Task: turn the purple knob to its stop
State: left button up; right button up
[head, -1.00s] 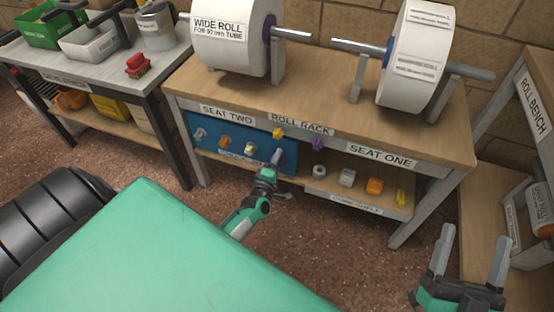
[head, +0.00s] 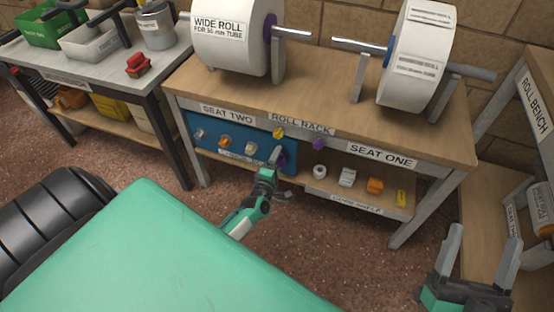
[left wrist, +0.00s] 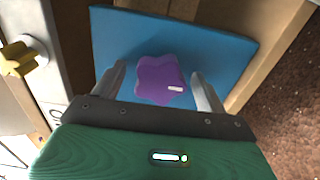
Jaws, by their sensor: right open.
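The purple knob (left wrist: 160,80) is lobed, with a small white mark near its right edge, and sits on a blue panel (left wrist: 225,50). In the left wrist view it lies between the two fingers of my left gripper (left wrist: 160,88), which is open with a gap showing on each side of the knob. In the head view my left gripper (head: 277,158) is at the right end of the blue panel (head: 232,150) and largely hides this knob. My right gripper (head: 480,255) is open and empty at the lower right, away from the panel.
Another purple knob (head: 319,144) and a yellow knob (head: 279,133) are on the bench's front rail; a yellow one shows in the wrist view (left wrist: 17,60). Several small parts lie on the lower shelf (head: 345,202). Two large rolls stand above on the bench (head: 320,90).

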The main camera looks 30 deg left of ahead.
pick_arm(q)
jog(key=shift+s+d, duration=0.1)
jog(key=shift+s, duration=0.2)
jog(key=p+v, duration=0.2)
jog(key=v, duration=1.1)
pick_arm(e)
jog(key=a+f+g, duration=0.3)
jog(key=f+g, duration=0.3)
jog(key=f, duration=0.4)
jog(key=shift+w+g, duration=0.3)
jog(key=shift+w, duration=0.1)
pick_arm(q)
jog(key=shift+s, duration=0.1)
pick_arm(e)
jog(key=shift+a, duration=0.1)
